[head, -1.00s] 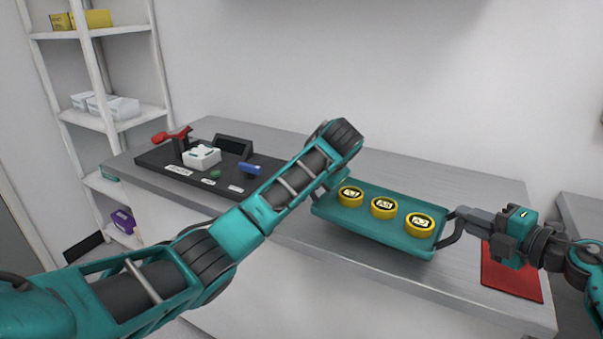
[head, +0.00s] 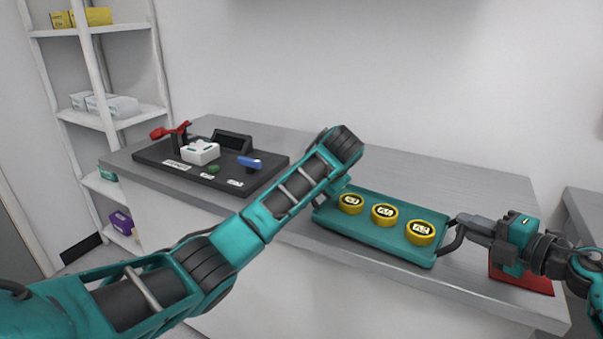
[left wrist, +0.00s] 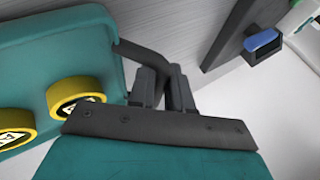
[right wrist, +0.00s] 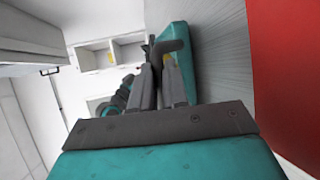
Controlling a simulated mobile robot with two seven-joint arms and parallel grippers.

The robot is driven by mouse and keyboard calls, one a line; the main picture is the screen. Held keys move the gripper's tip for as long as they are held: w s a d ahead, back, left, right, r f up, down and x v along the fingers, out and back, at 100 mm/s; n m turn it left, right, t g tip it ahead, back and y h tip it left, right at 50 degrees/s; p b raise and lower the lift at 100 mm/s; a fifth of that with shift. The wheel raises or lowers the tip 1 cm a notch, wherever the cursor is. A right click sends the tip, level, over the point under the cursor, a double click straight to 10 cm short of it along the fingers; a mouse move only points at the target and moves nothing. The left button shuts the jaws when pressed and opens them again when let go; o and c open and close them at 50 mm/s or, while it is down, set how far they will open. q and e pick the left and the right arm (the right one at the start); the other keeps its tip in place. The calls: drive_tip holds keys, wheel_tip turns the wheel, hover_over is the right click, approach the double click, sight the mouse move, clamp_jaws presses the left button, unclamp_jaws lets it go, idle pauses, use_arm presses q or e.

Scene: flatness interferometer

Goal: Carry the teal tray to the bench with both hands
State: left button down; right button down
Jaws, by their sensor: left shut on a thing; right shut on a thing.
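The teal tray (head: 365,226) carries three yellow round pieces with dark tops (head: 385,214) in a row. It looks level at the bench's front edge; I cannot tell whether it touches the bench top (head: 430,185). My right gripper (head: 462,224) is shut on the dark handle at the tray's right end. My left gripper is hidden behind my own arm in the head view. In the left wrist view my left gripper (left wrist: 162,80) is shut on the other dark handle. The right wrist view shows my right gripper (right wrist: 158,68) closed at its handle.
A black base plate (head: 262,178) with a white block (head: 200,152), a red lever (head: 170,130) and a blue part (head: 249,162) stands on the bench's left side. A red mat (head: 530,284) lies near the right front corner. White shelving (head: 128,118) stands at far left.

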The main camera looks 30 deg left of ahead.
use_arm(q)
drive_tip(key=shift+f+b, duration=0.45)
drive_tip(key=shift+f, duration=0.15)
use_arm(e)
drive_tip(key=shift+f, duration=0.55)
use_arm(q)
drive_tip(key=c, duration=1.1)
unclamp_jaws()
drive_tip(key=shift+r, duration=0.2)
use_arm(e)
drive_tip(key=c, duration=1.1)
unclamp_jaws()
drive_tip(key=shift+r, duration=0.15)
use_arm(q)
drive_tip(key=shift+o, duration=0.2)
drive_tip(key=v, duration=1.2)
use_arm(e)
drive_tip(key=v, duration=1.2)
drive_tip(key=shift+d, duration=0.1)
use_arm(q)
drive_tip(key=shift+s+f, duration=0.1)
